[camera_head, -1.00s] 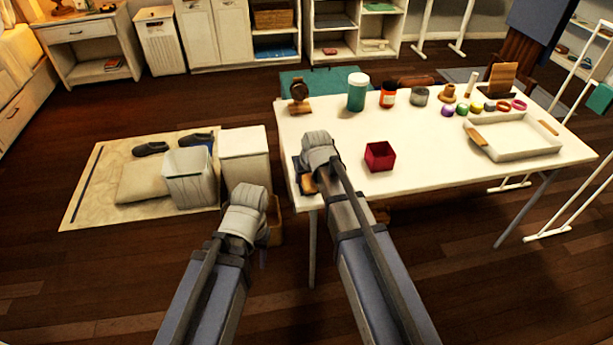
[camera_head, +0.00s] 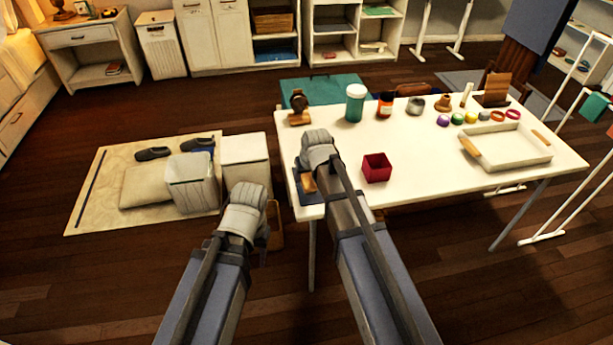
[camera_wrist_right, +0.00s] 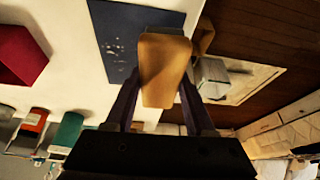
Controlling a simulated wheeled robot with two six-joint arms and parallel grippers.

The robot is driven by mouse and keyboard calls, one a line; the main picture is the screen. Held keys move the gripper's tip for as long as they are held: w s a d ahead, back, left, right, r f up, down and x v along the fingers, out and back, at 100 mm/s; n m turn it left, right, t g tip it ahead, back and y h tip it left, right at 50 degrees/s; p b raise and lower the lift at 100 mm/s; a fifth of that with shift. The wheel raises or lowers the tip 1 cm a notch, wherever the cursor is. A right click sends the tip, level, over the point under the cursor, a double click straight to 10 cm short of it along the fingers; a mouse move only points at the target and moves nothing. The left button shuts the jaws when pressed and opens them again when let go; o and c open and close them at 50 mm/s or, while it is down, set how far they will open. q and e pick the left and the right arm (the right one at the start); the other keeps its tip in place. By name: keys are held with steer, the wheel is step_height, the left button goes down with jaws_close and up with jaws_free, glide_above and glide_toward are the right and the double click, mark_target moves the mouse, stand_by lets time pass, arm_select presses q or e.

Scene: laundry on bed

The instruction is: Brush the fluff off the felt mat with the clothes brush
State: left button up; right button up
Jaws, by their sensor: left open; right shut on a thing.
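The dark blue felt mat (camera_wrist_right: 113,35) lies at the table's left end; a small part shows in the head view (camera_head: 314,198). Pale specks of fluff (camera_wrist_right: 115,49) lie on it, left of the brush in the right wrist view. My right gripper (camera_wrist_right: 163,88) is shut on the wooden clothes brush (camera_wrist_right: 165,65), which is over the mat's edge. The brush's underside is hidden, so I cannot tell whether it touches the mat. The brush partly shows in the head view (camera_head: 308,184). My left gripper (camera_head: 262,240) is open and empty, in front of the table's left end.
A red box (camera_head: 376,168) stands on the table (camera_head: 420,165), right of my right arm. A teal jar (camera_head: 355,104) and other small items line the back, with a white tray (camera_head: 505,147) at right. Bins (camera_head: 191,182) stand on the floor at left.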

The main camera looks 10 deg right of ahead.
mark_target(307, 175)
step_height(307, 175, up, 3)
steer(key=p, duration=0.3)
steer(key=shift+r, duration=0.1)
steer(key=shift+d, duration=0.1)
stand_by(0.7)
